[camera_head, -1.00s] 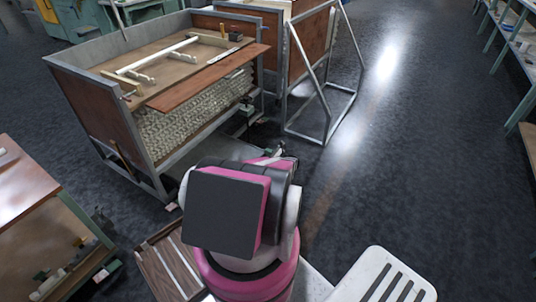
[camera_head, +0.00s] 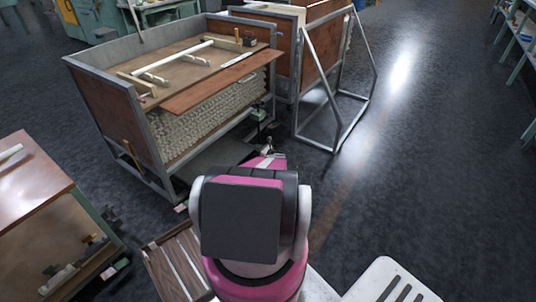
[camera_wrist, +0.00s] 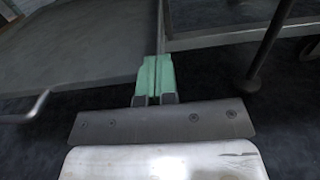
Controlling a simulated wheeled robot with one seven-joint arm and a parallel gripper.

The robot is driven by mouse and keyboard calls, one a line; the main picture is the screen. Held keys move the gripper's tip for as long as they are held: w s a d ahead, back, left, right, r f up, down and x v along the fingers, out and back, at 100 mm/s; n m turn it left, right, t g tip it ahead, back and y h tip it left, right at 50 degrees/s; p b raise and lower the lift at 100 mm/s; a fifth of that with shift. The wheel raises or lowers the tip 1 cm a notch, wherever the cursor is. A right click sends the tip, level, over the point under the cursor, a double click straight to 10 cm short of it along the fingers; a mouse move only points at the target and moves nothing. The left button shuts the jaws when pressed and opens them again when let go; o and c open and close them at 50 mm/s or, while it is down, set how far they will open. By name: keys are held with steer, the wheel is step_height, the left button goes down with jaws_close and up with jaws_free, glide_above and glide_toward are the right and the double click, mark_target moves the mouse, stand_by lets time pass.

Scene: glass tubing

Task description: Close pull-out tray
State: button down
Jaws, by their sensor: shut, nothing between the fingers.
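The pull-out tray (camera_head: 218,156) is a flat grey panel low under the metal-framed bin (camera_head: 155,125), sticking out of its front side. Much of it is hidden by my arm in the head view. In the wrist view a large grey panel (camera_wrist: 90,50), apparently the tray, fills the upper left, with a bent metal handle (camera_wrist: 28,112) at the left. My gripper (camera_wrist: 156,72) has green fingertips pressed together and empty, just by the panel's right edge. I cannot tell whether they touch it. In the head view my gripper (camera_head: 268,150) is small beyond my arm.
A metal frame with slanted struts (camera_head: 335,110) stands right of the bin. A wood-topped table (camera_head: 30,185) is at the left. Dark floor (camera_head: 430,150) is clear at the right.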

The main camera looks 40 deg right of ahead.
mark_target(247, 143)
steer(key=x, duration=0.9)
steer(key=shift+w, duration=0.1)
steer(key=shift+s+d, duration=0.1)
steer(key=shift+s, duration=0.5)
steer(key=v, duration=1.3)
steer(key=x, duration=1.4)
steer(key=shift+x, duration=1.3)
